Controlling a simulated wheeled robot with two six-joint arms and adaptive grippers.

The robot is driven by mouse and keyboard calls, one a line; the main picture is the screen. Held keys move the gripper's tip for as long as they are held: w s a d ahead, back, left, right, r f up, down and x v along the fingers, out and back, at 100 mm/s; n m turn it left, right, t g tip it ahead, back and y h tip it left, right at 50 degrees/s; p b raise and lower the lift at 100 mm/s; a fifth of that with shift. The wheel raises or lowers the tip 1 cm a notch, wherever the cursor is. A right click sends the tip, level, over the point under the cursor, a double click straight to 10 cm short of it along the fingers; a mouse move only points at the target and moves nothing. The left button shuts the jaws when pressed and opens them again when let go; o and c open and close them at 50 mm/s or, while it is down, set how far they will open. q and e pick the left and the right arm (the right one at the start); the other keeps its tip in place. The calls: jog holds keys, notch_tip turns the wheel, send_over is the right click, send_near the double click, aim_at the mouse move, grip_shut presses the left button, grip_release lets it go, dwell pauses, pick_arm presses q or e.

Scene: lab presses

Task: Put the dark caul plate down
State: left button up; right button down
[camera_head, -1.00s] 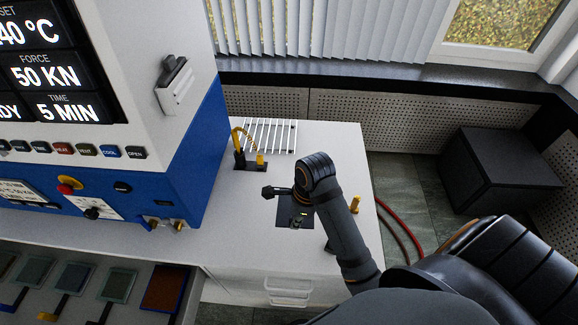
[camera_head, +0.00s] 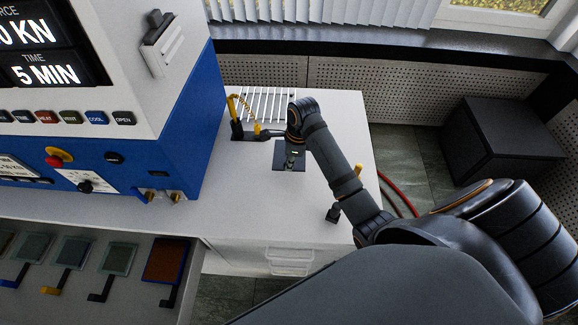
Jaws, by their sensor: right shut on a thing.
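My wrist hides much of the fingers and the plate's far side. I cannot tell whether the plate touches the bench top. My left gripper is not in view.
The blue and white press (camera_head: 185,130) is further left.

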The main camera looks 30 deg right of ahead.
aim_at(279, 157)
jog(key=shift+w+d+f, duration=0.25)
jog(key=shift+w+f, duration=0.3)
jog(key=shift+f, duration=0.15)
jog(key=shift+w+d+f, duration=0.2)
jog(key=shift+w+f, duration=0.35)
jog(key=shift+f, duration=0.1)
notch_tip(279, 157, down, 3)
jog(key=shift+w+f, duration=0.15)
jog(key=c, duration=1.4)
grip_release()
